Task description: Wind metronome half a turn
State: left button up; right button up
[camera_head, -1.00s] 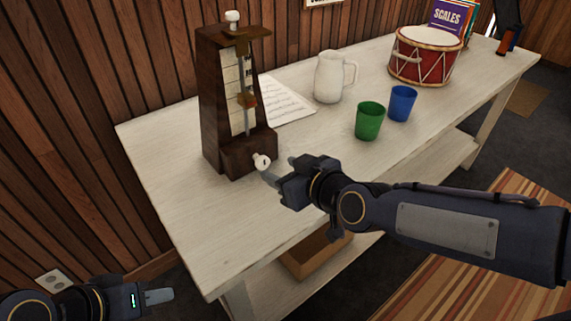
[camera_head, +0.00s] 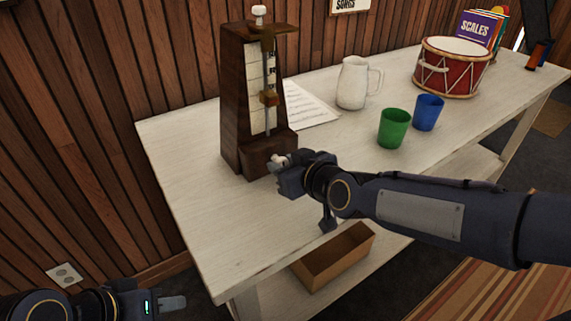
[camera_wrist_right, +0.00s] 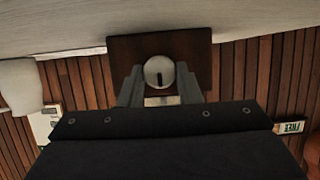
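The dark wooden metronome (camera_head: 238,110) stands upright at the table's left end, with a brass weight on its rod (camera_head: 267,98) and a white knob on top. Its white winding knob (camera_head: 278,161) is low on the front. In the right wrist view the knob (camera_wrist_right: 159,72) is round with a dark upright slot, against the brown base (camera_wrist_right: 122,55). My right gripper (camera_head: 281,168) is at this knob, its fingers on either side with slim gaps, so it looks open; contact is unclear. My left gripper (camera_head: 172,303) is low at the left, away from the table; its finger opening is unclear.
The white table (camera_head: 190,205) also holds a music sheet (camera_head: 308,105), a white jug (camera_head: 352,85), green (camera_head: 393,128) and blue (camera_head: 428,112) cups, and a red drum (camera_head: 450,70). A wooden box (camera_head: 335,262) sits below. The table's left front is clear.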

jog(key=shift+c, duration=1.4)
jog(key=shift+f+b, duration=0.15)
jog(key=shift+b, duration=0.4)
jog(key=m+b, duration=0.1)
jog(key=b, duration=0.3)
jog(key=m+y+b, duration=0.1)
jog(key=b, duration=0.3)
jog(key=m+g+y+b, duration=0.1)
jog(key=b, duration=0.3)
jog(key=shift+w+d+f+m, duration=0.15)
jog(key=shift+d+f+m, duration=0.05)
jog(key=shift+f+m, duration=0.1)
jog(key=shift+r+m+y+b, duration=0.3)
jog(key=shift+m+y+b, duration=0.3)
jog(key=shift+b, duration=0.65)
jog(key=o, duration=0.9)
jog(key=shift+o, duration=0.2)
jog(key=shift+d+r, duration=0.1)
jog(key=p+v, duration=0.1)
jog(key=v, duration=0.6)
jog(key=shift+s+d+r, duration=0.15)
jog(key=shift+s+d, duration=0.05)
jog(key=shift+d, duration=0.1)
